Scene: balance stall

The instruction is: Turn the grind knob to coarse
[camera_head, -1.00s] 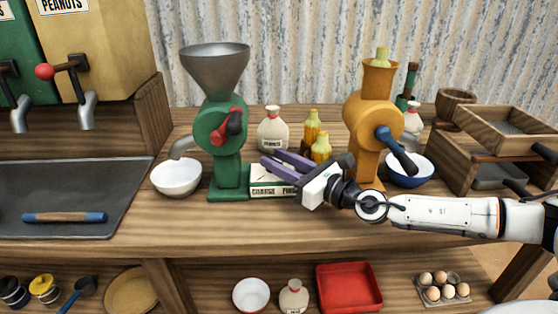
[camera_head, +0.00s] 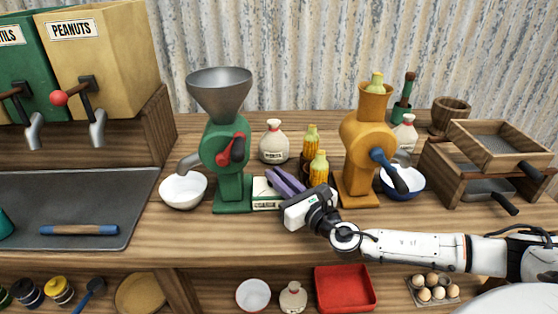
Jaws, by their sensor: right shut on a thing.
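The green mill (camera_head: 231,150) stands left of centre, with a grey hopper and a red crank (camera_head: 232,150). A white box with a coarse/fine label (camera_head: 267,196) sits against its base on the right. My right gripper (camera_head: 275,178) reaches over this box from the right. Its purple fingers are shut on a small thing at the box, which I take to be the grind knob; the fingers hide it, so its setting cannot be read. My left gripper is not in view.
The orange mill (camera_head: 366,150) with a blue crank stands close behind my right wrist. A white bowl (camera_head: 183,190) is left of the green mill. The front counter strip is clear.

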